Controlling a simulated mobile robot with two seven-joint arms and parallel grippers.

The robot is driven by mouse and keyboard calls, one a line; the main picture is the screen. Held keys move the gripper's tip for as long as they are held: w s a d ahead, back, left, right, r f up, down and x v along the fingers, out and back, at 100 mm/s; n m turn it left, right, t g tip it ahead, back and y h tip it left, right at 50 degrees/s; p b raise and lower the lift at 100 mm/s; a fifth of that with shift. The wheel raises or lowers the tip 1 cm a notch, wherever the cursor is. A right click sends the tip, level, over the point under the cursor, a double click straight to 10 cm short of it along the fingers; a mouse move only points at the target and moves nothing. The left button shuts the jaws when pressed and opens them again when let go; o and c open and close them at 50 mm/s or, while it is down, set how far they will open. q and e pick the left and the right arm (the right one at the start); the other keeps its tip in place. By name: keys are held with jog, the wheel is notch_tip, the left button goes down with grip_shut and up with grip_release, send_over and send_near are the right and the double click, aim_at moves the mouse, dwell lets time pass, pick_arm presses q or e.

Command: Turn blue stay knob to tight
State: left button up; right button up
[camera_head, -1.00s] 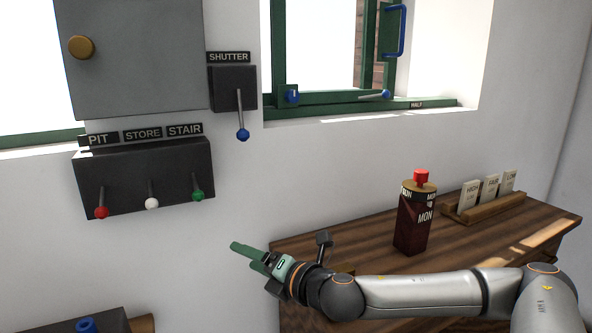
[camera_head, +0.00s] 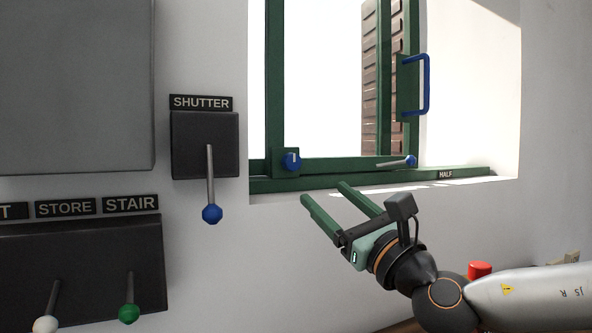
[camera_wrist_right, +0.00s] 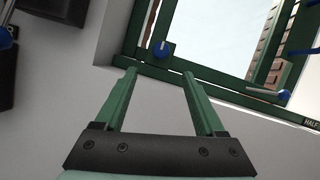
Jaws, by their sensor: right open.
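A blue knob (camera_head: 291,161) with a pale mark sits on a small green block at the lower left of the window frame. In the right wrist view the knob (camera_wrist_right: 161,49) is just beyond the fingertips, roughly centred between them. A second blue knob (camera_head: 411,161) ends a thin metal bar on the sill to the right; I cannot tell from its look what it sets. My right gripper (camera_head: 325,193) is open and empty, below the first blue knob and apart from it, fingers pointing up toward the window. My left gripper is not in view.
The green window frame (camera_head: 273,80) has a blue handle (camera_head: 425,84) at right and a HALF label (camera_head: 445,175) on the sill. The SHUTTER box (camera_head: 190,130) with its blue-tipped lever hangs left. A switch box (camera_head: 80,265) is lower left. Bare wall lies below the window.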

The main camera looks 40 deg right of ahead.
aim_at(295, 164)
jog(key=p+x, duration=0.2)
jog(key=x, duration=0.9)
jog(key=shift+d, duration=0.1)
jog(key=shift+w+d+r+p, duration=0.1)
jog(key=shift+w+r+p, duration=0.25)
jog(key=shift+w, duration=0.2)
jog(key=shift+c, duration=0.2)
grip_shut()
